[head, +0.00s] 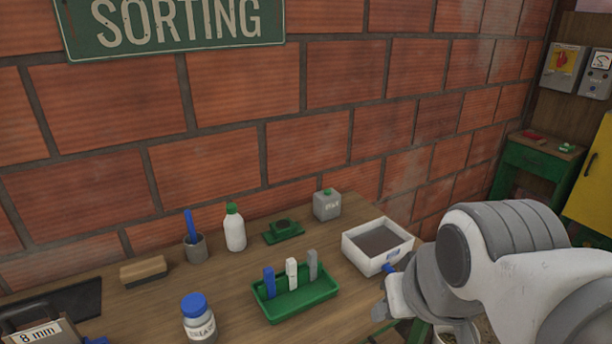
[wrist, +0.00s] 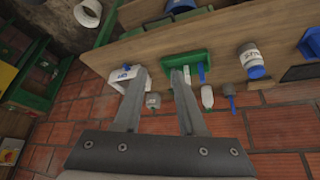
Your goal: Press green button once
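A small grey box (head: 327,205) with a green button-like top (head: 327,191) stands at the back of the wooden table, near the wall, in the head view. In the wrist view a small grey box (wrist: 153,101) shows beyond my fingers, in the gap between them. A small green piece (head: 567,148) also lies on the green cabinet at the right, too small to tell what it is. My gripper (wrist: 160,72) is open and empty, apart from the objects. In the head view my arm reaches in from the lower right, and the fingers are not clear.
A white bin (head: 378,255) stands right of the grey box. A green tray (head: 296,304) holds blue, white and grey upright pieces. A white bottle (head: 234,230), a pen cup (head: 196,249), a green object (head: 284,231) and a blue-lidded jar (head: 198,322) stand on the table. The brick wall rises behind.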

